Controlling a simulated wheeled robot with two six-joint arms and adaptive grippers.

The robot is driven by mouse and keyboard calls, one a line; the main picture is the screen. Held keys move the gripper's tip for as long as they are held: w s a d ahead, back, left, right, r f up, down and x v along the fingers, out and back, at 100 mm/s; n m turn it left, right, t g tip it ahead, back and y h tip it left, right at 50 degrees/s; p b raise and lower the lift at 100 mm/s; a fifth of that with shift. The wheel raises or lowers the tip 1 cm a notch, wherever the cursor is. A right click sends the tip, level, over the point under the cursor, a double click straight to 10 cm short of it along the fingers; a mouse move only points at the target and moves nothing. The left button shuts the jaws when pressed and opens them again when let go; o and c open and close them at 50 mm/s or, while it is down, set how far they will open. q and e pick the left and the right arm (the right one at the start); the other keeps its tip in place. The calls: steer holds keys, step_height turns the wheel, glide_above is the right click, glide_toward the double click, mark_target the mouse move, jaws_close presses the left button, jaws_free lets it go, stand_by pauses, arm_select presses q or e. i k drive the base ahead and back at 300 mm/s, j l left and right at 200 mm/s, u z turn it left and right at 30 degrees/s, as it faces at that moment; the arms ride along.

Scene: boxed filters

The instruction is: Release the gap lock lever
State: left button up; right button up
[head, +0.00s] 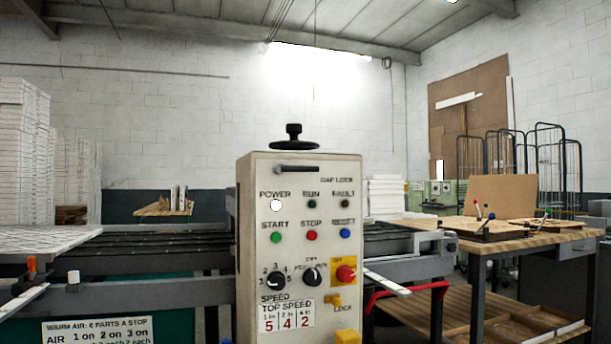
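The gap lock lever (297,169) is a dark bar near the top of the front of a beige control panel (252,240). It lies about level, with its rounded thicker end at the left. The label GAP LOCK (337,180) is printed just below and right of it. A black handwheel with a knob (294,138) stands on top of the panel, above the lever. Neither of my grippers is in view, and nothing touches the lever.
The panel carries a lit white power lamp (277,205), coloured buttons, knobs and a red stop button (346,273) on yellow. A conveyor (150,245) runs behind it. A wooden workbench (490,240) stands at right, and stacked white filters (22,140) at left.

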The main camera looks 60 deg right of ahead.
mark_target(277, 169)
steer(key=z, duration=1.85)
